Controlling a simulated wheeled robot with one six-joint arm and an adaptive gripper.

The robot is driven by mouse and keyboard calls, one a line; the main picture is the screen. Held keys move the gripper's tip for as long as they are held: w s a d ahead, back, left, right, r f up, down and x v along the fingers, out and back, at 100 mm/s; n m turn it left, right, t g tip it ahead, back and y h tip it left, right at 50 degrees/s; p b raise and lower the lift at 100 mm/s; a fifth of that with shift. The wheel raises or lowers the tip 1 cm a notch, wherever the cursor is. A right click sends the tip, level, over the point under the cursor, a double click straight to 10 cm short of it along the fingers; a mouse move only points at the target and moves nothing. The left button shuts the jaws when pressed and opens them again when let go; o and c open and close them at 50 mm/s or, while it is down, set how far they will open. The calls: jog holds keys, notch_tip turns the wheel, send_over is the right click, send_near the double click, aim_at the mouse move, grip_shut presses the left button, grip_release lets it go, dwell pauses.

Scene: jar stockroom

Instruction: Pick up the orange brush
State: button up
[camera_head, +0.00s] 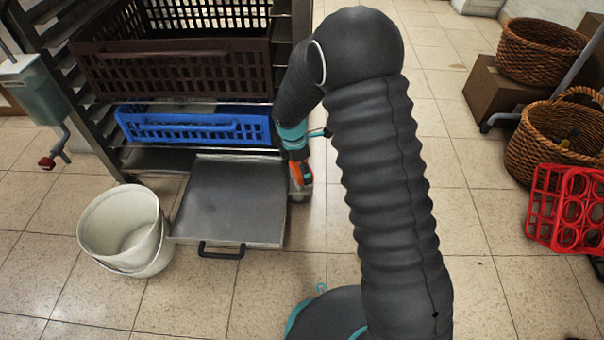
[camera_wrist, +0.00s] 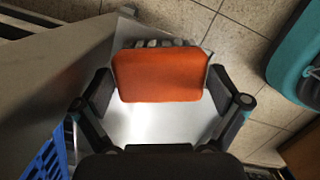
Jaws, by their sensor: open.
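The orange brush (camera_wrist: 160,74) is between the two fingers of my gripper (camera_wrist: 160,90) in the wrist view. Its flat orange back faces the camera, and a strip of grey bristles shows along its far edge. My fingers are spread to either side of it, with the left one very close to it; contact cannot be told.
The tray sticks out of a metal rack holding a blue crate (camera_head: 200,127) and a dark brown crate (camera_head: 175,70). White buckets (camera_head: 120,228) stand left of the tray. Wicker baskets (camera_head: 540,52) and a red bottle rack (camera_head: 565,208) are at right. Tiled floor between is clear.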

jog(key=c, duration=0.9)
jog(key=shift+r, duration=0.45)
jog(key=shift+c, duration=0.2)
notch_tip(320, 180, up, 3)
jog(key=shift+r+p, duration=0.2)
jog(key=shift+p, duration=0.3)
jog(key=s+d+r, duration=0.1)
jog(key=d+r, duration=0.2)
jog(key=d, duration=0.2)
jog(key=s+d+r+p, duration=0.1)
jog(key=s+d+r, duration=0.1)
jog(key=d, duration=0.4)
jog(key=shift+d+r, duration=0.15)
jog(key=shift+r, duration=0.7)
